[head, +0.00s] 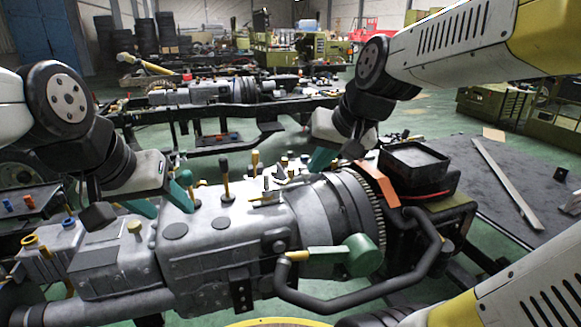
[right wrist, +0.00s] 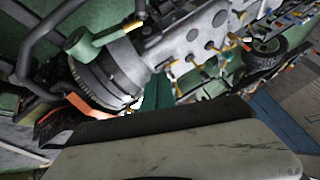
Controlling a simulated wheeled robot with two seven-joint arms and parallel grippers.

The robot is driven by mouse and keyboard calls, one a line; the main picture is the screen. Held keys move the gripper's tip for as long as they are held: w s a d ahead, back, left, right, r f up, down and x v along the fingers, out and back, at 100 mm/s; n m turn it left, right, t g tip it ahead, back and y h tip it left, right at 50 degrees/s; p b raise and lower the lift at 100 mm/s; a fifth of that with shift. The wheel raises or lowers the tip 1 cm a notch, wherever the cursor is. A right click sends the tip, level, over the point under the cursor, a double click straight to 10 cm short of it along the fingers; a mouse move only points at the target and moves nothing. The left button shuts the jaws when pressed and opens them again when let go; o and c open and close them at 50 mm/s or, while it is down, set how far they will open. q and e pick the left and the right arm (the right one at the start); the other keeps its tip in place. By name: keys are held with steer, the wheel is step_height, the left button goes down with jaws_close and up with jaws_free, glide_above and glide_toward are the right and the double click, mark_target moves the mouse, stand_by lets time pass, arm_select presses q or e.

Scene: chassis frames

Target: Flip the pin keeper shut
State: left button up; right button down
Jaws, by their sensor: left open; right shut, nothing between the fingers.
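No part can be made out for certain as the pin keeper. A small upright metal piece (head: 268,184) with a yellow strip at its foot stands on top of the grey gearbox housing (head: 215,225); its position, open or shut, is too small to tell. My right gripper (head: 324,159) is shut and empty above the far side of the bell-shaped end, its green fingers partly hidden. In the right wrist view its green fingers (right wrist: 157,93) show beyond the grey gripper body. My left gripper (head: 162,197) is open and empty over the housing's left part.
An orange strap (head: 380,182) lies by the toothed ring at the bell end. A green-and-yellow lever (head: 350,256) and a black curved pipe (head: 350,304) stick out in front. Several yellow-and-black levers rise from the housing. A dark table (head: 500,180) with a metal bar lies right.

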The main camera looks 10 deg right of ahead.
steer(key=w+d+f+m, duration=0.1)
steer(key=w+f+m, duration=0.1)
steer(key=w, duration=0.7)
steer(key=w+d+f+m+h, duration=0.1)
steer(key=w+f, duration=0.4)
steer(key=w, duration=0.4)
steer(key=w+d+f+m, duration=0.1)
steer(key=w+f+m, duration=0.1)
steer(key=w, duration=0.7)
steer(key=shift+w+d+f+m+t, duration=0.2)
steer(key=shift+w+f+m+t, duration=0.15)
steer(key=shift+f, duration=0.55)
steer(key=shift+f, duration=0.1)
steer(key=x, duration=0.9)
steer(key=shift+w+d+f, duration=0.1)
steer(key=shift+w+f, duration=0.2)
